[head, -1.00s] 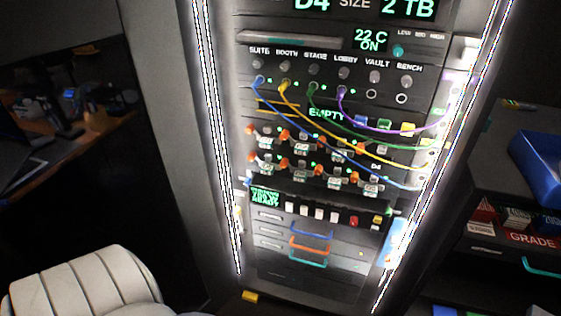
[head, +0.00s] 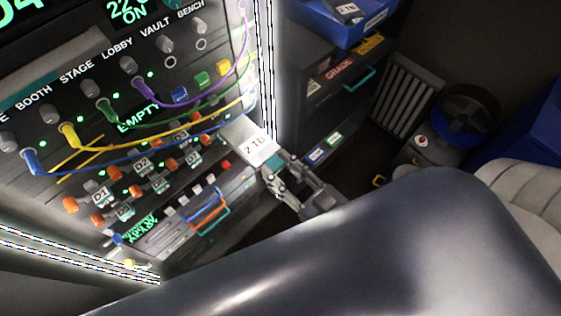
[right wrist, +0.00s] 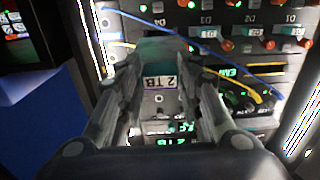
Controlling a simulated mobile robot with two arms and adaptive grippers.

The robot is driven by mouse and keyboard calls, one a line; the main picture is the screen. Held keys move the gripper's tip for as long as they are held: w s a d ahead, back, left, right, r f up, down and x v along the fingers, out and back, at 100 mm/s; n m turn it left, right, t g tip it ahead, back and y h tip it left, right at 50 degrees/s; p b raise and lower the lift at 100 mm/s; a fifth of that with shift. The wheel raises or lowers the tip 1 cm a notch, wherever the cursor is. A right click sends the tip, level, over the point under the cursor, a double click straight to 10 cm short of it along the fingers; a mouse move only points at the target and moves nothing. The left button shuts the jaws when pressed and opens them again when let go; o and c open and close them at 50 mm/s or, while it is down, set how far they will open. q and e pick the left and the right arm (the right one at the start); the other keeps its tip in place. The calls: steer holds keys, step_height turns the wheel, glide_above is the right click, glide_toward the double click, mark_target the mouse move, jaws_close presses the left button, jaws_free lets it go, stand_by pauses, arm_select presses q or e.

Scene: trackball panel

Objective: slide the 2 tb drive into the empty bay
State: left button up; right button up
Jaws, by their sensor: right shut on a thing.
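The 2 TB drive (head: 250,146) is a pale flat block with a "2 TB" label, in front of the rack's right side in the head view. My right gripper (head: 275,172) is shut on its near end. In the right wrist view the drive (right wrist: 162,70) sits between the fingers of my right gripper (right wrist: 160,95). The drive rows (head: 142,164) with orange latches lie left of it. The empty bay cannot be made out in the head view; the drive and cables cover that area. Whether the drive touches the rack cannot be told. My left gripper is out of view.
Blue, yellow, green and purple cables (head: 200,107) hang across the rack close above the drive. A lit rack post (head: 266,75) stands beside it. Coloured handles (head: 208,212) project below. A shelf unit with a blue bin (head: 335,22) is at the right.

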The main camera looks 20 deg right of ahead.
mark_target(268, 160)
steer(key=shift+w+a, duration=0.15)
steer(key=shift+r+p, duration=0.1)
steer(key=shift+p, duration=0.4)
steer(key=shift+w+a, duration=0.1)
steer(key=shift+w, duration=0.2)
steer(key=shift+w+a, duration=0.1)
steer(key=shift+w, duration=0.25)
steer(key=x, duration=0.2)
steer(key=shift+w+a, duration=0.1)
steer(key=shift+w, duration=0.15)
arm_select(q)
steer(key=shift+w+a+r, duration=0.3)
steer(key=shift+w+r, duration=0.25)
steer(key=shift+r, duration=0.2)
arm_select(e)
steer(key=shift+x, duration=0.85)
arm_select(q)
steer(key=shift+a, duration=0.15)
